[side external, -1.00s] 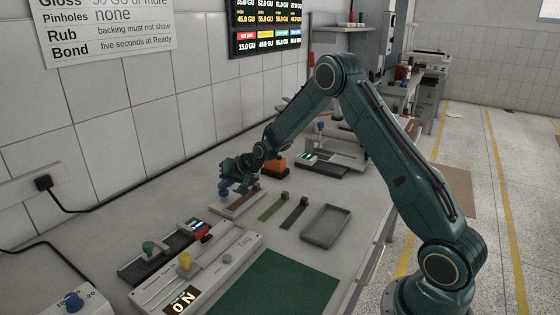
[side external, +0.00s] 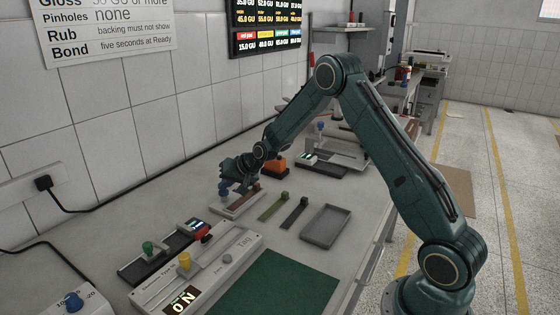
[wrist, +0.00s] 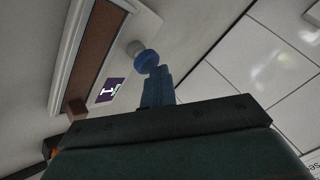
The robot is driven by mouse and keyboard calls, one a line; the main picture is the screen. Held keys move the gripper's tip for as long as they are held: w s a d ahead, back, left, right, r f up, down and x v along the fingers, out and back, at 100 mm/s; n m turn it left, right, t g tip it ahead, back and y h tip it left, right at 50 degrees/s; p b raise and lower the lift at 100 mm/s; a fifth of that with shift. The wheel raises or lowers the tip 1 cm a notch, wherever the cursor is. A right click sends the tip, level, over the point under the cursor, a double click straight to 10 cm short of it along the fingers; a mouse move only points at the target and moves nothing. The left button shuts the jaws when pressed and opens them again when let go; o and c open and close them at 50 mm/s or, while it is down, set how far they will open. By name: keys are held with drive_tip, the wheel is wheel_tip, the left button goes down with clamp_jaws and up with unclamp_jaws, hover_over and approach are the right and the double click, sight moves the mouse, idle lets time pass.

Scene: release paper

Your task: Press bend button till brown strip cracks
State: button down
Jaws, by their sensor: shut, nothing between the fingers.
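The bend button (wrist: 146,62) is a blue knob on a pale stem at the end of the bend device. The shut, empty fingertips of my gripper (wrist: 157,84) are right at the button in the wrist view; I cannot tell whether they touch it. In the side view my gripper (side external: 236,182) is low over the pale bend device (side external: 240,207), with the blue button (side external: 223,192) just below it. The brown strip (wrist: 97,40) lies along the device and shows no clear crack. A small display (wrist: 108,92) is lit beside it.
A green strip (side external: 272,208) and a dark strip (side external: 294,213) with small blocks lie to the right. A grey tray (side external: 326,226) stands beyond them.

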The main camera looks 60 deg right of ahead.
sight(226, 192)
drive_tip(key=shift+r, duration=1.05)
drive_tip(key=shift+r, duration=0.15)
drive_tip(key=shift+r, duration=2.4)
